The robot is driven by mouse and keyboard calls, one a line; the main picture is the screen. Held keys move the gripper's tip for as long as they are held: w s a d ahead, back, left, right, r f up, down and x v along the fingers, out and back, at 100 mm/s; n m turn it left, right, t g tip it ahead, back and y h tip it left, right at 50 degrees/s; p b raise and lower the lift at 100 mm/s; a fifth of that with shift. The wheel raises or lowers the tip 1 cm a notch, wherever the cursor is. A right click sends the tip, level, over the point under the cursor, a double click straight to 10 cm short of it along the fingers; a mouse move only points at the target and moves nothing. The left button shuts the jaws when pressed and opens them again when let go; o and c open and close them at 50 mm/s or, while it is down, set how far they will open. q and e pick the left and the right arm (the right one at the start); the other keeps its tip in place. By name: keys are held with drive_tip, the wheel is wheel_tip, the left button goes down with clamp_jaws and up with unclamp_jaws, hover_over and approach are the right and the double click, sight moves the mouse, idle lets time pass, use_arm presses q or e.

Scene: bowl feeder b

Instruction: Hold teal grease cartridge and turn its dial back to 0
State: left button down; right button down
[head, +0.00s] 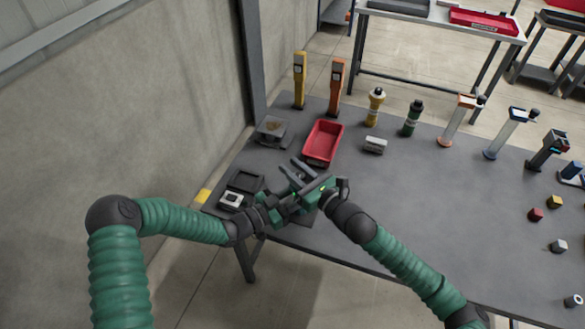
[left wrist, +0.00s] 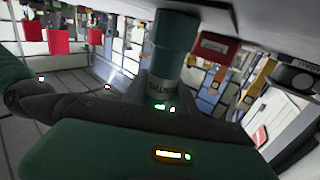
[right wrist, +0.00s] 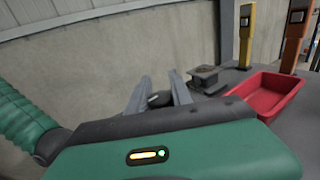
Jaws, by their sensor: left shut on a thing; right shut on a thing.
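My left gripper (head: 276,203) is shut on the cartridge. My right gripper (head: 298,174) meets it above the table's near left corner. In the right wrist view a small dark round piece (right wrist: 159,98), which looks like the cartridge's dial, sits between the right fingers, which are shut on it. In the head view the grippers hide most of the cartridge. The dial's reading cannot be made out.
A red tray (head: 310,157) stands just beyond the grippers, with a grey block-like fixture (head: 271,130) to its left. A dark open tray (head: 245,181) lies left of the grippers. Yellow (head: 299,80) and orange (head: 336,88) posts stand behind. The table's middle (head: 430,200) is clear.

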drive_tip(key=shift+a, duration=0.1)
drive_tip(key=c, duration=1.1)
unclamp_jaws()
drive_tip(key=shift+c, duration=0.2)
drive_tip(key=v, duration=1.2)
drive_tip(key=shift+f, duration=0.1)
